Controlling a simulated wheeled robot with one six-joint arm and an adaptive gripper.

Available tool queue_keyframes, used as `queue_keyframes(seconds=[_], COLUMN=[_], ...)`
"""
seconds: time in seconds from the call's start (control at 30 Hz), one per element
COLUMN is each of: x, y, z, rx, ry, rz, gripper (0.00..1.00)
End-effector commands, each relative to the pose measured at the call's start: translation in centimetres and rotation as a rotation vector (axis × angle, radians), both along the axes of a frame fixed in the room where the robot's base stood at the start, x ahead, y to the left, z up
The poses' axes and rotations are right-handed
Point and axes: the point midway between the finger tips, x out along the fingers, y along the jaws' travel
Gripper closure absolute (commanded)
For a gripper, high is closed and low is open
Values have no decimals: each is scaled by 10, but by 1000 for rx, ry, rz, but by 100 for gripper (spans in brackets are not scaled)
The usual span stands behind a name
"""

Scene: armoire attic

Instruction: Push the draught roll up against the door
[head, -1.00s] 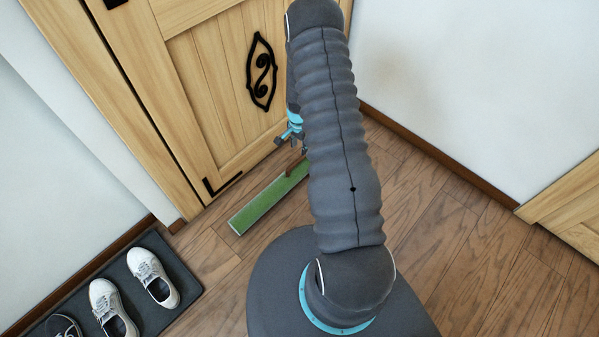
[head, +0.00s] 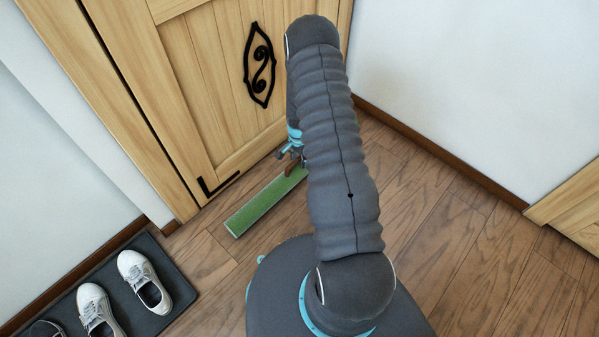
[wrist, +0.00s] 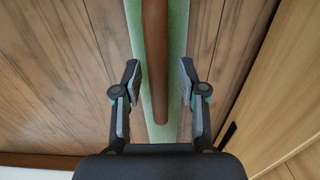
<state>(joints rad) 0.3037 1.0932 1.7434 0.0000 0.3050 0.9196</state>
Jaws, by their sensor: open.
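A long brown roll (wrist: 155,60) lies lengthwise on a flat green strip (head: 255,208), and I take it to be the draught roll. In the head view only a small brown end (head: 292,168) shows beside my arm; the rest is hidden. The green strip also shows in the wrist view (wrist: 135,28). The wooden door (head: 215,90) stands just behind the strip, with a floor gap between them; it is at the right in the wrist view (wrist: 275,85). My gripper (wrist: 159,70) is open, with one finger on each side of the roll near its end. I cannot tell whether they touch.
A dark shoe tray (head: 175,285) with white shoes (head: 145,280) lies at the lower left by the wall. A white wall with brown skirting (head: 440,160) and a wooden panel (head: 570,215) are at the right. The floor between my base and that wall is clear.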

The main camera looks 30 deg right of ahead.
Motion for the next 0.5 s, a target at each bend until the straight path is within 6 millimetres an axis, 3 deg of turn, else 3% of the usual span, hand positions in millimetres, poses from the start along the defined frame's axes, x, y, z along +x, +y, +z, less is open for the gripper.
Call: queue_keyframes(seconds=[0.17,0.33,0.5], x=[0,0,1], y=[0,0,0], z=[0,0,1], rx=[0,0,0], ry=[0,0,-2], rz=[0,0,0], gripper=[58,100,100])
